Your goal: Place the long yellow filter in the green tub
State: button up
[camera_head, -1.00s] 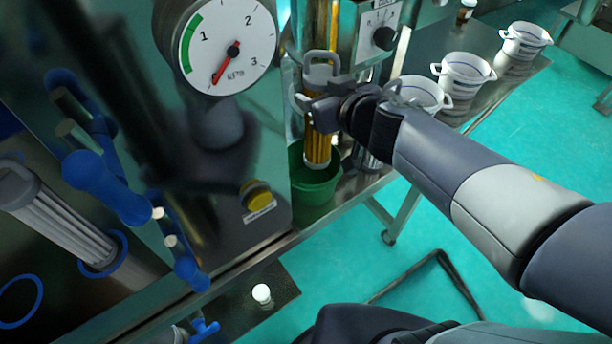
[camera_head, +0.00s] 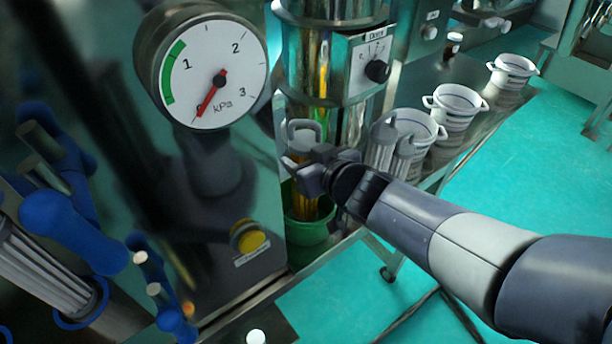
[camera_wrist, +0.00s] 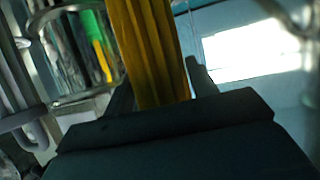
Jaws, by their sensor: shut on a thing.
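The long yellow filter (camera_head: 303,198) is upright, with a grey handled cap at its top. Its lower end is inside the green tub (camera_head: 312,233), which stands on the metal bench beside the machine. Whether the filter touches the tub's bottom is hidden by the tub's wall. My gripper (camera_head: 308,175) is shut on the filter just below the cap. In the wrist view the yellow pleated filter (camera_wrist: 148,50) rises between the fingers of my gripper (camera_wrist: 160,92).
A panel with a pressure gauge (camera_head: 213,77) and a yellow button (camera_head: 249,238) stands left of the tub. White pots (camera_head: 461,106) line the bench behind. A steel column with a dial (camera_head: 377,70) rises behind the tub.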

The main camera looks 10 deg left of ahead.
jog(key=shift+f+b, duration=1)
jog(key=shift+f, duration=0.8)
jog(key=shift+f, duration=0.15)
jog(key=o, duration=1.4)
jog(key=shift+c, duration=0.2)
jog(key=p+v, duration=0.5)
jog(key=v, duration=0.7)
jog(key=shift+p, duration=0.3)
